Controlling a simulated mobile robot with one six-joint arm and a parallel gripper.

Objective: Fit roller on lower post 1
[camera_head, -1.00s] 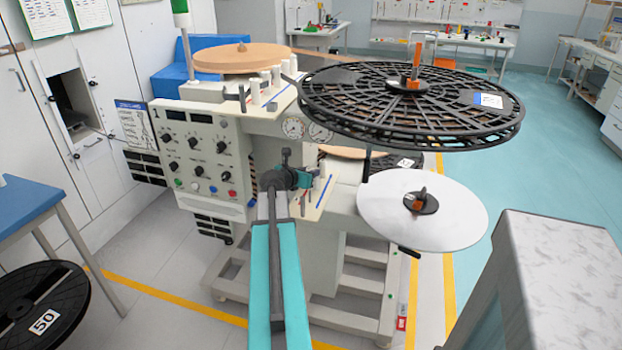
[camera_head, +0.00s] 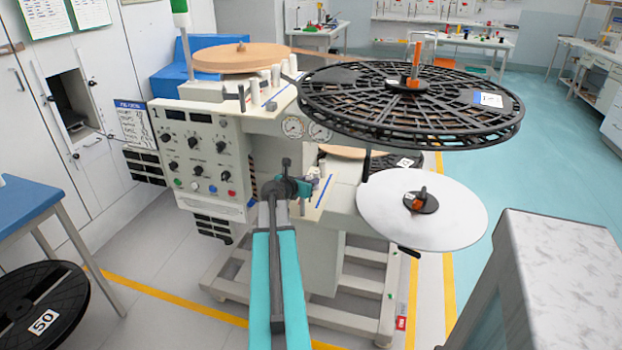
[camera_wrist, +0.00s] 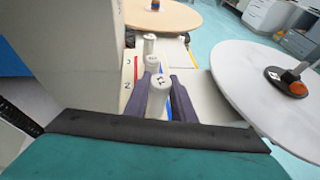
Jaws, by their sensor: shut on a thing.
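My gripper (camera_wrist: 160,88) is shut on a white roller (camera_wrist: 158,98). The roller stands roughly upright between the two dark fingers, with a dark mark on its top. It is over the lower shelf (camera_wrist: 128,75) of the machine, which has printed marks and a red and a blue line. Lower post 1 is not visible; I cannot tell whether the roller is around it or above it. In the head view, my gripper (camera_head: 304,187) is at the lower shelf (camera_head: 322,190), and the held roller is mostly hidden.
A white disc (camera_wrist: 245,75) lies close on the right. A large black spoked reel (camera_head: 410,100) overhangs the shelf's right side. The control panel (camera_head: 200,155) stands left of the arm. The upper shelf (camera_head: 270,105) carries several white rollers.

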